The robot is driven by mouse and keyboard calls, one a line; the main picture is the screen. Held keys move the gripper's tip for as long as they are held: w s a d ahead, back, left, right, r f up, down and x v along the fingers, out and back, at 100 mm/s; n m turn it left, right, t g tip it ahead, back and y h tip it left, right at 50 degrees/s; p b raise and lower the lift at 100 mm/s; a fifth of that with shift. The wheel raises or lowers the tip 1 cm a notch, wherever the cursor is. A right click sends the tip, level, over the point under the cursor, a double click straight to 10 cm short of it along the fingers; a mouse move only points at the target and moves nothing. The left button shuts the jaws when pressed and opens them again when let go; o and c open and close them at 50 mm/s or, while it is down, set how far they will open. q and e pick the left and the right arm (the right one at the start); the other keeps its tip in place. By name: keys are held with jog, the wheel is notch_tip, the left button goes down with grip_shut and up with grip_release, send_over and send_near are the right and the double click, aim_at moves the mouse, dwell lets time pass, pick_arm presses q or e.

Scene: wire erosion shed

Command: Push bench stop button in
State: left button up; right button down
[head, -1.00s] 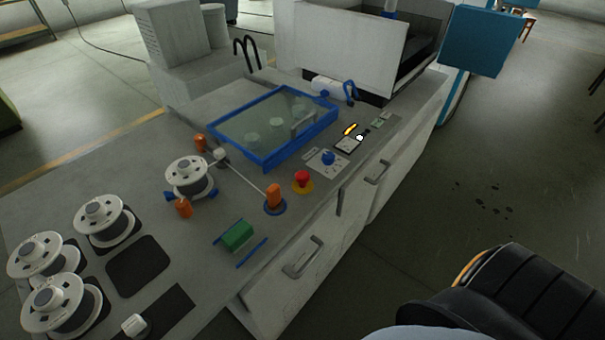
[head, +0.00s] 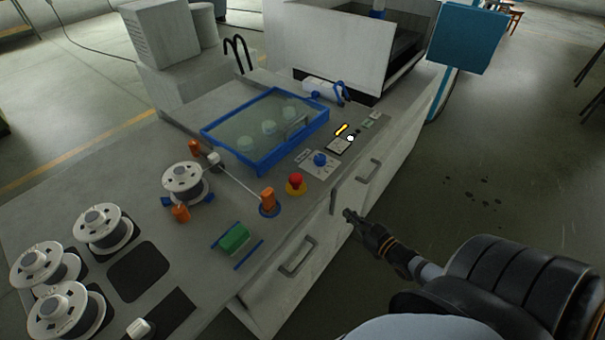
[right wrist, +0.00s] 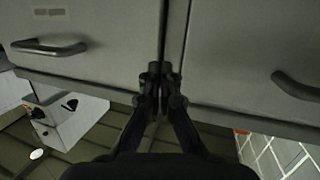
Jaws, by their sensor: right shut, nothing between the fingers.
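The bench stop button (head: 295,181) is a red mushroom head on a yellow base. It stands near the front edge of the grey bench top in the head view, between an orange post and a blue knob. My right gripper (head: 349,215) is shut and empty. It is in front of the bench's drawer fronts, to the right of the button and apart from it. In the right wrist view, the right gripper (right wrist: 158,72) points at the gap between two drawer fronts, and the button does not show. My left gripper is in neither view.
An orange post (head: 268,200) stands left of the button, with a wire running to it. A blue knob (head: 320,159) sits to its right. A blue-framed clear cover (head: 262,171) lies behind. Drawer handles (head: 298,256) stick out from the bench front.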

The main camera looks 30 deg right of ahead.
aim_at(301, 179)
jog(key=a+r+t+y, duration=0.1)
jog(key=a+r+y, duration=0.1)
jog(key=r, duration=0.4)
jog(key=a+r+t+y, duration=0.1)
jog(key=a+r, duration=0.2)
jog(key=r, duration=0.2)
jog(key=a+r+n+t+y, duration=0.1)
jog(key=a+r+y, duration=0.1)
jog(key=r, duration=0.4)
jog(key=shift+w+a+r+y+p, duration=0.3)
jog(key=shift+a+r+p, duration=0.05)
jog(key=shift+a, duration=0.45)
jog(key=b+x, duration=0.4)
jog(key=x, duration=0.6)
jog(key=shift+w+f+b, duration=0.1)
jog(key=shift+w+b, duration=0.1)
jog(key=shift+b, duration=0.1)
jog(key=f, duration=0.1)
jog(key=f+b, duration=0.1)
jog(key=f, duration=0.1)
jog(key=shift+s, duration=0.25)
jog(key=shift+s+f+b, duration=0.15)
jog(key=shift+f+b, duration=0.15)
